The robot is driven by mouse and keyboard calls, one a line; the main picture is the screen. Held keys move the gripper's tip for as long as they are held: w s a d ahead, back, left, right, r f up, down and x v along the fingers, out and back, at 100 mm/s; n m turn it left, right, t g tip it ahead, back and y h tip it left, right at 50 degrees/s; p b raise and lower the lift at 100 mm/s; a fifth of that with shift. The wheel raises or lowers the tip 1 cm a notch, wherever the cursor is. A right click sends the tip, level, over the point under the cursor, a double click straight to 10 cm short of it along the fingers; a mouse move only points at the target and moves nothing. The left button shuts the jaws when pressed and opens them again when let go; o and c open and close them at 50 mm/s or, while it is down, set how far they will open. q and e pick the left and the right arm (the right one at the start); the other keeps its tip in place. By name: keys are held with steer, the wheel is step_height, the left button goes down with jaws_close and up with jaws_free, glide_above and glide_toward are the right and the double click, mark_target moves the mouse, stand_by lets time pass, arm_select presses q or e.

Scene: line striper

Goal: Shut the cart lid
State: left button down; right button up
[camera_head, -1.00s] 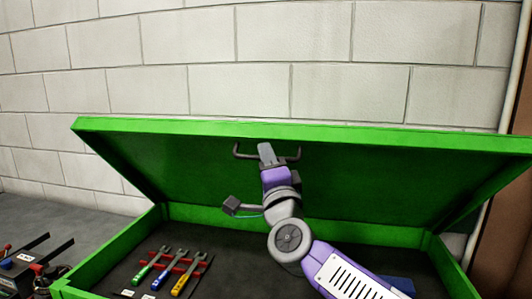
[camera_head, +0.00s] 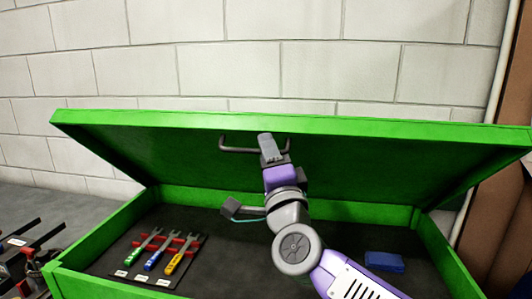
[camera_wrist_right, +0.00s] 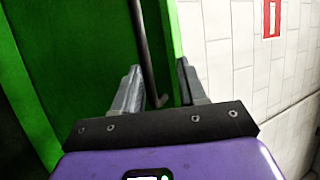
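The green cart lid (camera_head: 375,165) stands partly open, tilted over the cart box (camera_head: 100,240), with its dark inner face towards me. A dark handle bar (camera_head: 236,150) is fixed near the lid's front edge. My right gripper (camera_head: 265,142) is at this handle, its fingers overlapping the bar in the head view. In the right wrist view the gripper's two fingers (camera_wrist_right: 160,85) stand apart, with the handle bar (camera_wrist_right: 143,45) between them and a gap towards the right finger. The lid (camera_wrist_right: 85,60) fills the left of that view. My left gripper is out of sight.
Inside the box, several wrenches with coloured handles (camera_head: 153,260) lie by a red holder, and a blue block (camera_head: 384,261) sits at the right. Black and red gear (camera_head: 22,245) stands at the left. A pale block wall (camera_head: 300,60) is behind; a brown upright (camera_head: 505,230) stands at right.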

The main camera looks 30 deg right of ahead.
steer(key=s+f+b, duration=0.4)
steer(key=s+f, duration=0.1)
stand_by(0.7)
steer(key=shift+o, duration=0.3)
steer(key=shift+r, duration=0.1)
